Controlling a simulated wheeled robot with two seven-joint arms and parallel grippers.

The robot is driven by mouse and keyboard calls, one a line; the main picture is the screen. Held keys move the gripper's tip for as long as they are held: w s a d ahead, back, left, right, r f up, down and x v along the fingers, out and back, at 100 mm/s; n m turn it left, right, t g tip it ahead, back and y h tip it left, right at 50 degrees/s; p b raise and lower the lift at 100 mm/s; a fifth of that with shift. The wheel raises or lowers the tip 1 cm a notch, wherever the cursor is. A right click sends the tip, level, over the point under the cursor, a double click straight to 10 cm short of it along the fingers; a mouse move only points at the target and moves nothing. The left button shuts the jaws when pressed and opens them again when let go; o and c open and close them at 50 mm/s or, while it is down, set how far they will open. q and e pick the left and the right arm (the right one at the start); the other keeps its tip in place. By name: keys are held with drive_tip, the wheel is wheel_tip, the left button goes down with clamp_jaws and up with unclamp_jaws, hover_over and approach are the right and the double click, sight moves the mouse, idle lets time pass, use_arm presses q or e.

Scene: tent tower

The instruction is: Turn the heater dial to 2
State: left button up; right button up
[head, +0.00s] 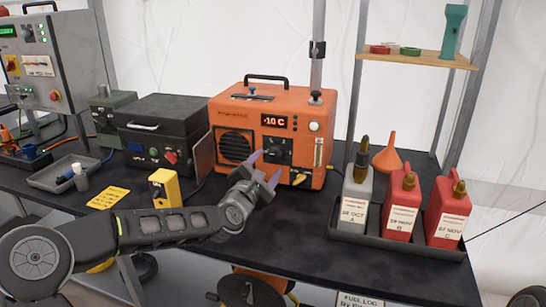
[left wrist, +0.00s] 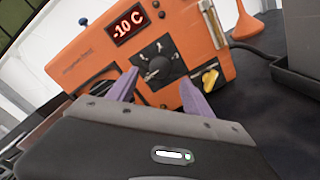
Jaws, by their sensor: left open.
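The orange heater (head: 270,132) stands on the black table, with a red display reading -10 C. Its black dial (head: 277,150) sits on a dark panel below the display. In the left wrist view the dial (left wrist: 158,64) shows ahead of my fingers, its scale marks too small to read. My left gripper (head: 264,168) is in front of the heater, just below the dial, with purple fingers apart and nothing between them. It also shows in the left wrist view (left wrist: 165,95). I cannot tell whether a fingertip touches the panel. My right gripper is not in view.
A yellow knob (head: 299,179) is low on the heater's front. A yellow device (head: 165,188) stands left of my gripper. A tray with a grey can (head: 356,198) and two red cans (head: 402,205) is at the right. A black case (head: 160,128) stands left of the heater.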

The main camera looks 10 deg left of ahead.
sight(275, 155)
use_arm(q)
drive_tip(key=w, duration=0.5)
drive_tip(key=shift+w+d+p, duration=0.1)
drive_tip(key=shift+d+p, duration=0.15)
drive_tip(key=shift+p, duration=0.15)
clamp_jaws()
